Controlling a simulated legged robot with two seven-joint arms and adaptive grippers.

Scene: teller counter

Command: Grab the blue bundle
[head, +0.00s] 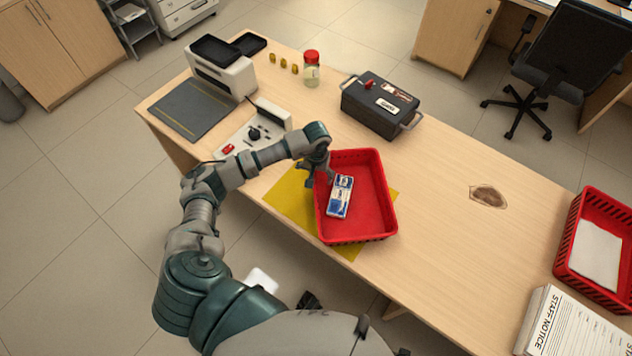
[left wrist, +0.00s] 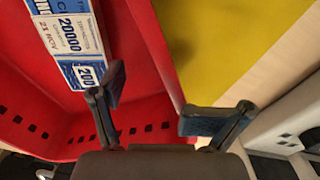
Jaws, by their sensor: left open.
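The blue bundle (head: 340,196) is a stack of blue and white banknotes with a pale band. It lies in the red tray (head: 373,205), near its left wall. It also shows at the upper left of the left wrist view (left wrist: 70,38), partly cut off by the frame. My left gripper (head: 318,178) is at the tray's upper left wall, beside the bundle. In the left wrist view its two fingers (left wrist: 155,103) are spread with nothing between them, one over the tray and one over the yellow mat (left wrist: 215,50). My right gripper is not seen.
The yellow mat lies under the tray. A black cash box (head: 381,105), a red-lidded jar (head: 311,70) and a white machine (head: 222,72) stand at the back. Another red tray (head: 562,250) and a staff notice stack (head: 562,325) are at right. The counter's middle right is mostly clear.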

